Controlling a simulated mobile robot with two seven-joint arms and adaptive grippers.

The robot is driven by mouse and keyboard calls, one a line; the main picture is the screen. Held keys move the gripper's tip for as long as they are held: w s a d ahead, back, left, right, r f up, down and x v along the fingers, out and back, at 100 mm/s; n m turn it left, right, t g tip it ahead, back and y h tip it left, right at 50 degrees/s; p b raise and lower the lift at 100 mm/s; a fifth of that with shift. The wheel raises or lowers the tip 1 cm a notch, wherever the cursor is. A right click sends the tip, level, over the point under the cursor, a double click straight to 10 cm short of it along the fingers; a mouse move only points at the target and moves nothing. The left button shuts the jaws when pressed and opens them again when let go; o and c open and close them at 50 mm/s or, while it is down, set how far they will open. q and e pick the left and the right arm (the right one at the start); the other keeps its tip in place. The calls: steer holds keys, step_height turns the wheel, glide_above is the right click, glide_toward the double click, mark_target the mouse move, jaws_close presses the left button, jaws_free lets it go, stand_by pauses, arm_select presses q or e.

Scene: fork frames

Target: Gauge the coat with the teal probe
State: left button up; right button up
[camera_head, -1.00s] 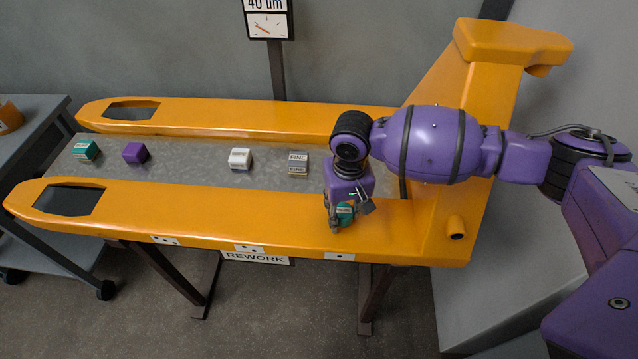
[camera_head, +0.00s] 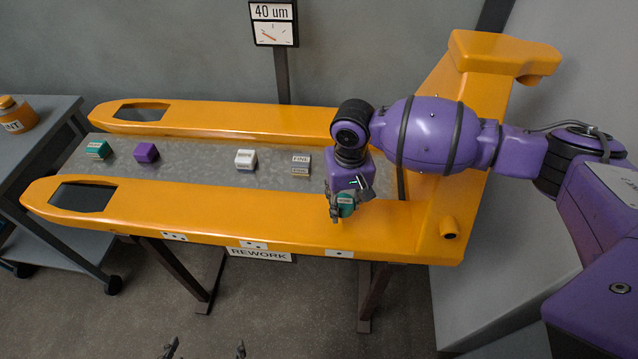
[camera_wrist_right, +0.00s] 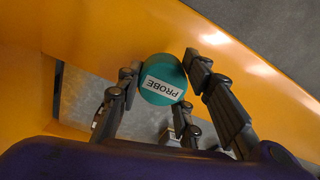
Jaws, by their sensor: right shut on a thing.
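The teal probe (camera_head: 346,203) is in my right gripper (camera_head: 341,208), which is shut on it over the near orange fork (camera_head: 290,228) of the pallet-truck frame. I cannot tell whether the probe touches the orange coat. A gauge (camera_head: 273,24) on a post behind the fork reads 40 um. Two dark fingertips of my left gripper (camera_head: 206,350) show apart at the bottom edge; nothing shows between them.
On the grey board between the forks stand a teal-and-grey block (camera_head: 97,150), a purple block (camera_head: 146,153), a white-and-grey block (camera_head: 245,160) and a grey labelled block (camera_head: 301,164). A REWORK sign (camera_head: 260,254) hangs below. A cart (camera_head: 52,118) with an orange pot (camera_head: 15,114) stands left.

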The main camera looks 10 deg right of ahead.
steer(key=shift+r+p, duration=0.75)
steer(key=shift+r, duration=0.8)
arm_select(q)
steer(key=shift+t, duration=0.4)
steer(key=w+r, duration=0.2)
steer(key=r, duration=0.1)
steer(key=shift+w+r, duration=0.3)
steer(key=shift+w, duration=0.05)
steer(key=shift+f, duration=0.1)
stand_by(0.6)
